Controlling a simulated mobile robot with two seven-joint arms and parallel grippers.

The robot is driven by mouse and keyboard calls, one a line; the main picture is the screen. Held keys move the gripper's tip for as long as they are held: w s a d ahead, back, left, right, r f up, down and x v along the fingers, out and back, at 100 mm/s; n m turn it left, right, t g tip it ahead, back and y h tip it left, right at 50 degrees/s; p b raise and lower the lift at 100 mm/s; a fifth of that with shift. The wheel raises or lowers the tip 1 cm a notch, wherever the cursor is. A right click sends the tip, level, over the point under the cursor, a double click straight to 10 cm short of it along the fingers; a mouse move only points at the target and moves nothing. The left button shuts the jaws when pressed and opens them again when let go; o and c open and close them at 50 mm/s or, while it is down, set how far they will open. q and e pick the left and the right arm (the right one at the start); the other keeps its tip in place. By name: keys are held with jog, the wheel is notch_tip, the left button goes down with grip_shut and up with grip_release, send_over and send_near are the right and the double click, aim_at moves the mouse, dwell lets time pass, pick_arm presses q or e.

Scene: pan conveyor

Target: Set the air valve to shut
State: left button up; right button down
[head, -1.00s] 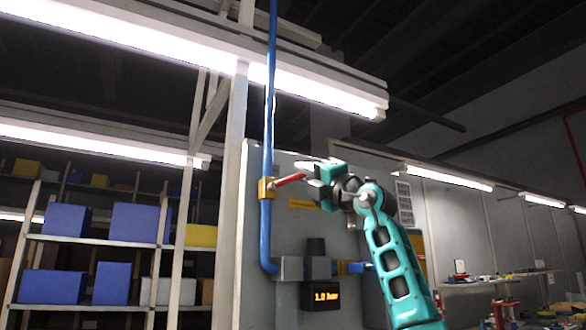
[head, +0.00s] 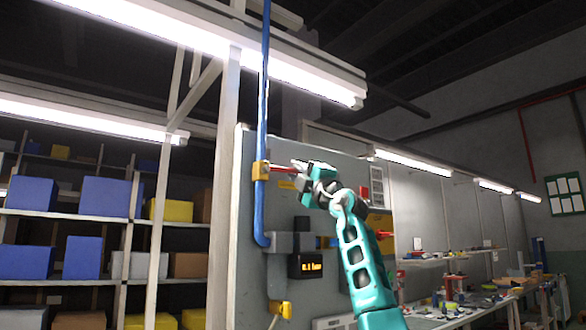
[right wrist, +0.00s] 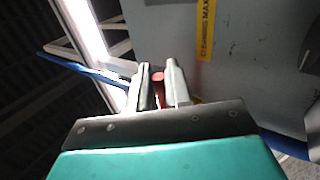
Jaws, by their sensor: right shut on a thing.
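The air valve has a yellow body (head: 261,171) on an upright blue pipe (head: 262,115). Its red lever (head: 281,168) points right, about level and crosswise to the pipe. My right gripper (head: 297,167) is at the lever's outer end, right of the valve body. In the right wrist view the red lever (right wrist: 158,88) shows between the two fingers of my right gripper (right wrist: 157,80), which are shut on it. The fingers hide the lever's end in the head view. My left gripper is not in view.
A grey panel (head: 243,240) stands behind the pipe. A small display (head: 308,266) with orange digits sits below the valve. Shelves with blue and yellow boxes (head: 103,197) stand at left. A cluttered bench (head: 430,322) is at lower right.

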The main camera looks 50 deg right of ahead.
jog(key=shift+f+m+h, duration=0.15)
jog(key=shift+m+h, duration=0.25)
jog(key=shift+m, duration=0.1)
jog(key=c, duration=1.2)
grip_release()
jog(key=shift+f, duration=0.1)
